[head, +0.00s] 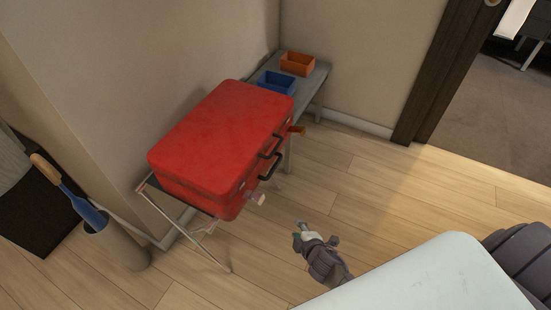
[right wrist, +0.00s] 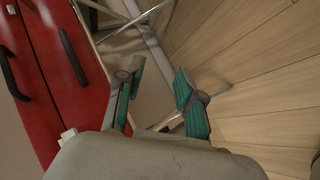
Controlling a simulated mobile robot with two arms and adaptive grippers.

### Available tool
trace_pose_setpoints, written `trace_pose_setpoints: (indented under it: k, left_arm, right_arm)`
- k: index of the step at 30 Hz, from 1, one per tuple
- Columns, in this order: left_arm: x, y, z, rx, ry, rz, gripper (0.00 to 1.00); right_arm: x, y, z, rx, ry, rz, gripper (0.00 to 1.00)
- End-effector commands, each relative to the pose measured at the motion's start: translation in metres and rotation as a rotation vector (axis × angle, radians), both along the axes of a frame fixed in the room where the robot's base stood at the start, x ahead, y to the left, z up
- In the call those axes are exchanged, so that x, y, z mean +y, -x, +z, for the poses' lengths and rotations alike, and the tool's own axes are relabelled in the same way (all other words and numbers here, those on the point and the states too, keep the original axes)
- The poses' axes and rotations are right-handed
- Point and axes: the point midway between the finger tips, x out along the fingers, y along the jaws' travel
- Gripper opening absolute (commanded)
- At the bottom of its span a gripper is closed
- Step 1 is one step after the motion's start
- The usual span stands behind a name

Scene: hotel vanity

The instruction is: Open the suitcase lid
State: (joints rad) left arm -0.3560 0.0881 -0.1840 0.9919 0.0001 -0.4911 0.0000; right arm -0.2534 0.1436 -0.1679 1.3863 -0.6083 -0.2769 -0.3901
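The red suitcase (head: 215,140) lies flat with its lid down on a folding metal rack (head: 208,245) against the wall. Two black handles (head: 270,165) show on its front side, one above the other. In the right wrist view the suitcase (right wrist: 38,85) fills the left edge, with both dark handles and a seam between its halves. My right gripper (head: 303,233) is to the right of the suitcase's near front corner, apart from it. In the right wrist view its fingers (right wrist: 158,80) are spread with nothing between them. My left gripper is not in view.
A grey bench (head: 318,78) behind the suitcase holds a blue box (head: 277,83) and an orange box (head: 297,63). A grey stand (head: 122,246) with a blue, wooden-handled umbrella (head: 80,205) is at left.

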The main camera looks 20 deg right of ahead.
Motion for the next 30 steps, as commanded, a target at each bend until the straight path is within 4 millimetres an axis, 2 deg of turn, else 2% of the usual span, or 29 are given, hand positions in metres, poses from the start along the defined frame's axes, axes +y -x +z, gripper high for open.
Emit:
trace_pose_setpoints:
  k: [1,3,6,9,10,13,17,23,30]
  left_arm:
    - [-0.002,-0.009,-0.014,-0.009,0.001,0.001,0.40]
    - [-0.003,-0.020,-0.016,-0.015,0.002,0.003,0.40]
    - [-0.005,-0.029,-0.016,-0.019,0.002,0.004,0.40]
    - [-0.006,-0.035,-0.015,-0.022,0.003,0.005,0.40]
    - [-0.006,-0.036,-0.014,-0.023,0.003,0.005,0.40]
    - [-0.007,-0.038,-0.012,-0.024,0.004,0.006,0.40]
    - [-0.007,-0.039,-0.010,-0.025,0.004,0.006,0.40]
    - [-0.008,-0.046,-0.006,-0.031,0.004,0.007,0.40]
    - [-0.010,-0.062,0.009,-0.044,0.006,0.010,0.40]
  right_arm:
    - [-0.001,-0.030,0.026,-0.107,0.095,0.057,0.37]
    - [-0.002,-0.056,0.073,-0.227,0.222,0.115,0.37]
    - [-0.002,-0.077,0.128,-0.354,0.370,0.161,0.37]
    - [-0.002,-0.085,0.163,-0.429,0.461,0.178,0.37]
    - [-0.002,-0.086,0.170,-0.442,0.479,0.180,0.37]
    - [-0.002,-0.091,0.181,-0.462,0.507,0.184,0.37]
    - [-0.004,-0.106,0.180,-0.464,0.508,0.184,0.37]
    - [-0.007,-0.146,0.174,-0.463,0.505,0.183,0.37]
    - [-0.011,-0.194,0.165,-0.461,0.503,0.183,0.37]
